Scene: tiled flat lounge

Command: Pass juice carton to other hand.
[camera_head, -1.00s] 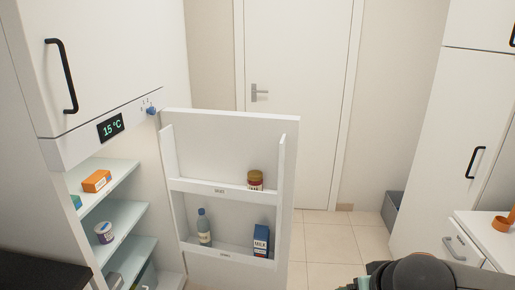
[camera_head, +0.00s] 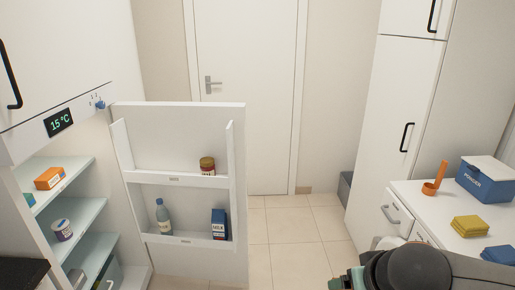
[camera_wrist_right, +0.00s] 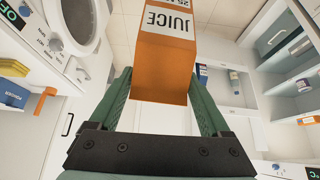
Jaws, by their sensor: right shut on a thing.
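The orange juice carton (camera_wrist_right: 163,66) fills the upper middle of the right wrist view, with a white label reading JUICE and its top end cut off by the frame. My right gripper (camera_wrist_right: 158,84), with green fingers, is shut on the carton, one finger along each side. My left gripper is in neither current view.
The open fridge door (camera_head: 178,112) holds a jar (camera_head: 207,166), a bottle (camera_head: 163,216) and a milk carton (camera_head: 219,224). Fridge shelves (camera_head: 75,215) are at left. At right, a white counter (camera_head: 420,205) bears an orange ladle (camera_head: 436,182), yellow cloths (camera_head: 470,226) and a powder box (camera_head: 485,183).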

